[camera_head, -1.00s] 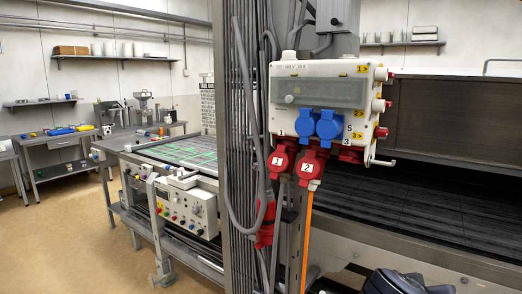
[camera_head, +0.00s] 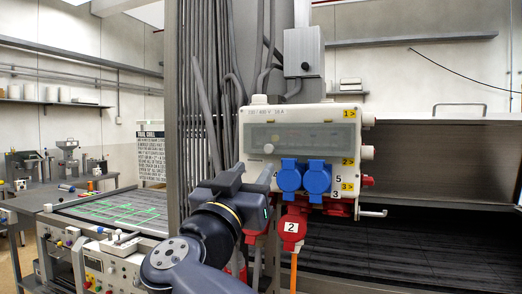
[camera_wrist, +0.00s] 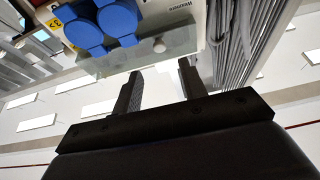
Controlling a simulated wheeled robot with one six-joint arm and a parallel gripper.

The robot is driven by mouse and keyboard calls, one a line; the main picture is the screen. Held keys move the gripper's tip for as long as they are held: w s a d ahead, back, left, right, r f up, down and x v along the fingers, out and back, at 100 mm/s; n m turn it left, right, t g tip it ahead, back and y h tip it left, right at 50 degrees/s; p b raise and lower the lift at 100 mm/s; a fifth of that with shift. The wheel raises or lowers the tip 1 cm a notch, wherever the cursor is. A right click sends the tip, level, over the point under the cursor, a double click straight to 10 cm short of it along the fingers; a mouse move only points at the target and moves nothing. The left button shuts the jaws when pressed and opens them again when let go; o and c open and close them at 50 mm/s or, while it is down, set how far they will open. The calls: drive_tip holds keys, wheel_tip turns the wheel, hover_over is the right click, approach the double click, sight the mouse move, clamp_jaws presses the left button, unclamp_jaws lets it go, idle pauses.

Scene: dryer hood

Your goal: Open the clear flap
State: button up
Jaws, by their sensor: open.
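The clear flap (camera_head: 310,137) is a see-through greyish panel across the upper front of a white socket box (camera_head: 345,112); it looks shut. A small pale round knob (camera_head: 268,148) sits at its lower left. The wrist view, seen upside down, shows the flap (camera_wrist: 180,42) and the knob (camera_wrist: 159,46) too. My gripper (camera_wrist: 161,68) is open and empty, its two dark fingers pointing at the flap's edge. The knob shows just beyond the fingertips, between them, apart from both. In the head view, my gripper (camera_head: 267,174) is below the knob; its fingertips are hard to make out.
Two blue sockets (camera_head: 304,177) sit below the flap, right of my gripper. A red plug marked 2 (camera_head: 292,228) hangs below them on an orange cable. Grey conduits (camera_head: 195,100) run up a column at left. A dark conveyor bed (camera_head: 420,240) lies behind at right.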

sight(268, 149)
drive_tip(key=p+x, duration=0.2)
drive_tip(key=x, duration=0.4)
drive_tip(key=shift+w+r, duration=0.1)
drive_tip(key=shift+r, duration=0.05)
drive_tip(key=shift+w+d+r+p, duration=0.1)
drive_tip(key=shift+w+p, duration=0.1)
drive_tip(key=shift+w, duration=0.15)
drive_tip(key=shift+w+d+r+p, duration=0.1)
drive_tip(key=shift+w+d+p, duration=0.1)
drive_tip(key=shift+w, duration=0.15)
clamp_jaws()
